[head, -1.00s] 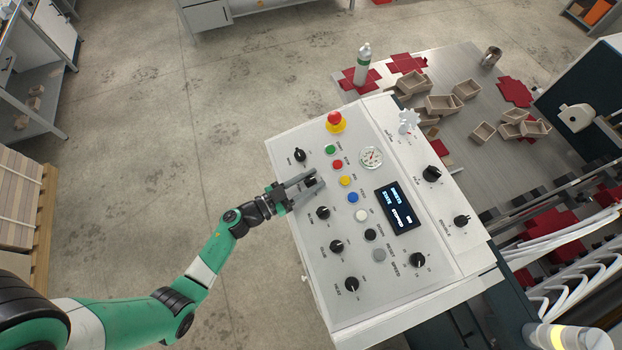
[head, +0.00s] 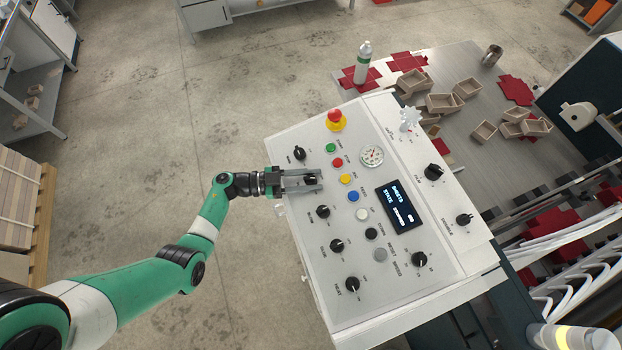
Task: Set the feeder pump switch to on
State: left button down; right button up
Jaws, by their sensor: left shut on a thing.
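The control panel (head: 300,235) has a left column of black rotary switches with small labels that I cannot read surely. My left gripper (head: 318,180) is at the second switch from the top, shut on that black switch (head: 310,180), which shows between its two fingers. The fingers partly hide the switch and the label beside it, so its pointer setting is hard to tell. The other switches in the column (head: 299,154), (head: 323,212) stand clear above and below the gripper. My right gripper is not in view.
A red emergency button (head: 335,118), several coloured push buttons, a gauge (head: 372,155) and a lit display (head: 398,206) sit right of the gripper. The floor left of the panel is clear.

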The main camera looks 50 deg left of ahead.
pick_arm(q)
jog(key=shift+m+g+h+b, duration=0.7)
jog(key=shift+m+g+h, duration=0.3)
jog(key=shift+m, duration=0.2)
jog(key=c, duration=0.8)
grip_release()
jog(key=shift+o, duration=0.2)
jog(key=shift+s, duration=0.1)
jog(key=b+v, duration=0.2)
jog(key=v, duration=0.9)
jog(key=shift+a, duration=0.3)
jog(key=shift+s, duration=0.1)
